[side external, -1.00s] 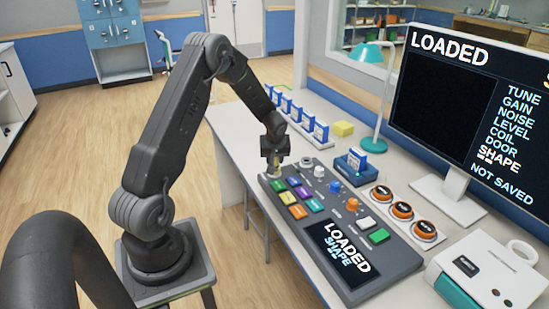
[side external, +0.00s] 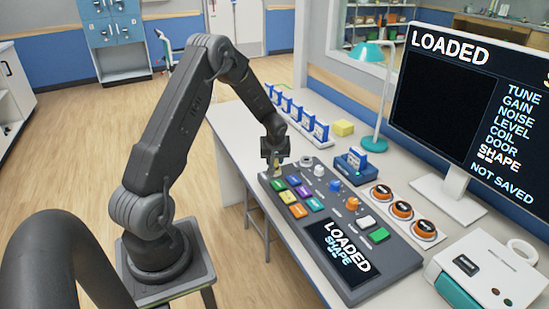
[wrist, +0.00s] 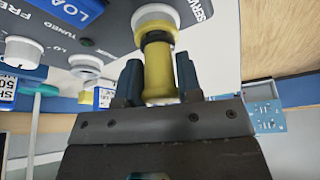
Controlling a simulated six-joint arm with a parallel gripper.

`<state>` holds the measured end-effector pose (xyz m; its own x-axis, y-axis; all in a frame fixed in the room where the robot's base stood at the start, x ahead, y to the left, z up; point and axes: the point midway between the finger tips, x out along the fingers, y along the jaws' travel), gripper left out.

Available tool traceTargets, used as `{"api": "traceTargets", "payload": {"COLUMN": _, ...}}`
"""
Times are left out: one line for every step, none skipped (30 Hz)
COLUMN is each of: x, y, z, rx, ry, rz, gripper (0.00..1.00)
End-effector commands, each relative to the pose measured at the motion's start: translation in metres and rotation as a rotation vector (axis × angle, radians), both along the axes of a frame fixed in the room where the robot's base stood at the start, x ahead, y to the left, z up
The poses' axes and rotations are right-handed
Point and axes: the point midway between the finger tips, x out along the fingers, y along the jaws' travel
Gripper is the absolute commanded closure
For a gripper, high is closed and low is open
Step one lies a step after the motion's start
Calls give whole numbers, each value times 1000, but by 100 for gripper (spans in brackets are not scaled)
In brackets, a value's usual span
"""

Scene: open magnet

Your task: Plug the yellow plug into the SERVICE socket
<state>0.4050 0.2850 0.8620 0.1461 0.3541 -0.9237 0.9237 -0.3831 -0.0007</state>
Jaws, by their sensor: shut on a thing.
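The yellow plug (wrist: 159,72) has a dark band around it and stands between the two fingers of my gripper (wrist: 160,85) in the wrist view. My gripper is shut on it. The far end of the plug meets the white ring of the SERVICE socket (wrist: 155,14), whose label is partly cut off. I cannot tell how deep the plug sits in the socket. In the side external view my gripper (side external: 275,158) points down over the far left corner of the console, with a little of the yellow plug (side external: 276,170) showing below it.
The grey console (side external: 290,232) carries coloured buttons, knobs and a small screen reading LOADED SHAPE. A white knob (side external: 306,162) stands close to the right of my gripper. A row of blue-and-white holders (side external: 300,117) lies behind. A monitor (side external: 460,95) and teal lamp (side external: 371,100) stand farther right.

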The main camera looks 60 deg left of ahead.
Motion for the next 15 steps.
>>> {"api": "traceTargets", "payload": {"x": 0, "y": 0, "z": -1, "rx": 0, "ry": 0, "rz": 0, "gripper": 90}}
{"api": "traceTargets", "payload": {"x": 0, "y": 0, "z": -2, "rx": 0, "ry": 0, "rz": 0, "gripper": 90}}
{"api": "traceTargets", "payload": {"x": 0, "y": 0, "z": -3, "rx": 0, "ry": 0, "rz": 0, "gripper": 90}}
{"api": "traceTargets", "payload": {"x": 0, "y": 0, "z": -3, "rx": 0, "ry": 0, "rz": 1, "gripper": 90}}
{"api": "traceTargets", "payload": {"x": 0, "y": 0, "z": -4, "rx": 0, "ry": 0, "rz": 1, "gripper": 90}}
{"api": "traceTargets", "payload": {"x": 0, "y": 0, "z": -4, "rx": 0, "ry": 0, "rz": 1, "gripper": 64}}
{"api": "traceTargets", "payload": {"x": 0, "y": 0, "z": -4, "rx": 0, "ry": 0, "rz": 1, "gripper": 62}}
{"api": "traceTargets", "payload": {"x": 0, "y": 0, "z": -4, "rx": 0, "ry": 0, "rz": 1, "gripper": 59}}
{"api": "traceTargets", "payload": {"x": 0, "y": 0, "z": -3, "rx": 0, "ry": 0, "rz": 1, "gripper": 57}}
{"api": "traceTargets", "payload": {"x": 0, "y": 0, "z": -3, "rx": 0, "ry": 0, "rz": 1, "gripper": 57}}
{"api": "traceTargets", "payload": {"x": 0, "y": 0, "z": -3, "rx": 0, "ry": 0, "rz": 1, "gripper": 57}}
{"api": "traceTargets", "payload": {"x": 0, "y": 0, "z": -3, "rx": 0, "ry": 0, "rz": 1, "gripper": 57}}
{"api": "traceTargets", "payload": {"x": 0, "y": 0, "z": -3, "rx": 0, "ry": 0, "rz": 1, "gripper": 57}}
{"api": "traceTargets", "payload": {"x": 0, "y": 0, "z": -4, "rx": 0, "ry": 0, "rz": 1, "gripper": 57}}
{"api": "traceTargets", "payload": {"x": 0, "y": 0, "z": -3, "rx": 0, "ry": 0, "rz": 1, "gripper": 57}}
